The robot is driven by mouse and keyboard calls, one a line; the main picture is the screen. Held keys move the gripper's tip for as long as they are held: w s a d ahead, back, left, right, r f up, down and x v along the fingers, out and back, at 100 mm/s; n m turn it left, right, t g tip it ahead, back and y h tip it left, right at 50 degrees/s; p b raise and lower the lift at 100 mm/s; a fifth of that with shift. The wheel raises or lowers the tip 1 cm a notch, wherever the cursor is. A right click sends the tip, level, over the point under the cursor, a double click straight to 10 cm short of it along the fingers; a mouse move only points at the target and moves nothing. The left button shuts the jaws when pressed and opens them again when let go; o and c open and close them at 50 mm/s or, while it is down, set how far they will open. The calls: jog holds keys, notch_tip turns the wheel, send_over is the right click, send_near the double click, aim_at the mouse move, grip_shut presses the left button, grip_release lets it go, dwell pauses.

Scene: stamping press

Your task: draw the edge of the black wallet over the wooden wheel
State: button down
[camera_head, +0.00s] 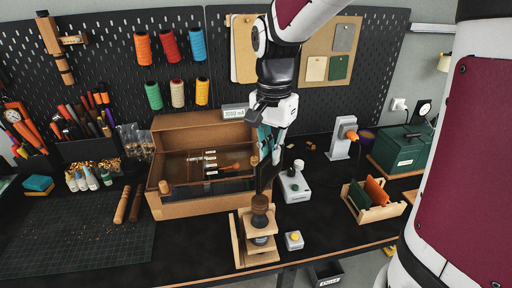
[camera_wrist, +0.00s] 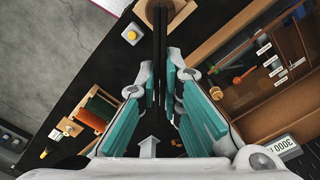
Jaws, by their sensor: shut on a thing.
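My gripper (camera_head: 270,148) is above the front middle of the bench, pointing down, with teal finger pads. In the wrist view my gripper (camera_wrist: 160,88) is shut on the black wallet (camera_wrist: 160,42), seen edge-on as a thin dark strip. In the head view the black wallet (camera_head: 264,178) hangs below the fingers. The wooden wheel (camera_head: 260,203) sits on top of a small wooden stand at the bench's front. The wooden wheel (camera_wrist: 163,6) also shows at the top of the wrist view, at the wallet's far end. I cannot tell whether they touch.
A wooden case (camera_head: 180,208) with tools stands left of the wheel stand. A small box with a yellow button (camera_head: 294,240) is right of it, and a grey device (camera_head: 293,186) stands behind. A wooden rack (camera_head: 372,212) with green and orange pieces is further right.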

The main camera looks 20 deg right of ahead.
jog(key=shift+r+p, duration=0.8)
jog(key=shift+r, duration=1.3)
